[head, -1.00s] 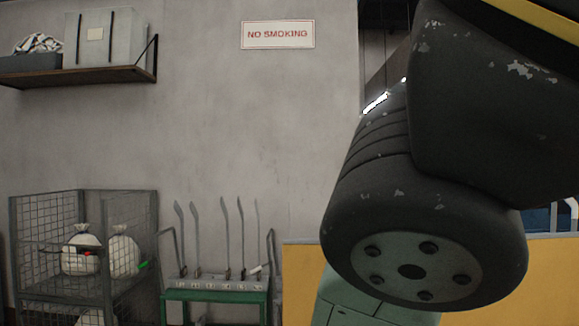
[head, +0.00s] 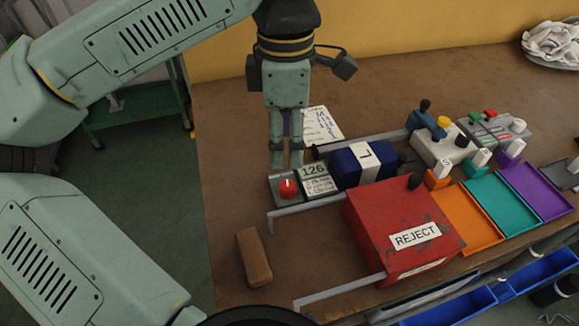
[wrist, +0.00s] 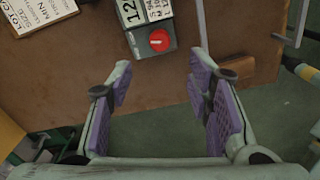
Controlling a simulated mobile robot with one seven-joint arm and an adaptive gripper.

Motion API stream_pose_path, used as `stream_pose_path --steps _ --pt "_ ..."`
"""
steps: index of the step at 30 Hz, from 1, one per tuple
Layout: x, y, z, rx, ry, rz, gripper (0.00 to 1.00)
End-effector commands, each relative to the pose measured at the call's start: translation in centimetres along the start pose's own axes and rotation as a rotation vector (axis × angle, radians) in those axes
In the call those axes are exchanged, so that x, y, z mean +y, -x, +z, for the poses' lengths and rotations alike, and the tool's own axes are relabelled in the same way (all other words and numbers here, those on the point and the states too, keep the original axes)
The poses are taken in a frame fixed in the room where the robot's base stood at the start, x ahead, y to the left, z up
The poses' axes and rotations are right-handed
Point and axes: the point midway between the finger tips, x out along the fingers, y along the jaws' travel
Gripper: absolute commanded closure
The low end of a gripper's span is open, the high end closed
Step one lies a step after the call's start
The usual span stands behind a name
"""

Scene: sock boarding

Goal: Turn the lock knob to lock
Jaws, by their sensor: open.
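A red round knob (head: 287,188) with a white pointer mark sits on a small grey-green unit (head: 282,203), beside a label plate (head: 318,180) reading 126. I cannot tell which pointer position means locked. In the wrist view the red knob (wrist: 159,40) is beyond the fingertips, roughly midway between them. My gripper (head: 286,165) points down just behind the knob in the head view. Its fingers, with purple pads, are apart and empty in the wrist view (wrist: 160,82). They appear clear of the knob.
A blue block-like unit (head: 362,164) with an L label stands right of the plate. A red REJECT box (head: 395,225), metal rails and a brown block (head: 254,258) are nearby. Coloured trays (head: 470,218) and a knobbed box (head: 437,148) are at right. Bare tabletop (head: 225,150) lies left.

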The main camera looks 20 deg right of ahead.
Motion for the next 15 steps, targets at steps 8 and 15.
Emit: stream_pose_path --steps 8,15 --pt "-0.1 -4.4 0.0 -0.002 -0.003 -0.002 0.54" --pt "0.0 -8.5 0.1 -0.003 -0.002 0.000 0.54"
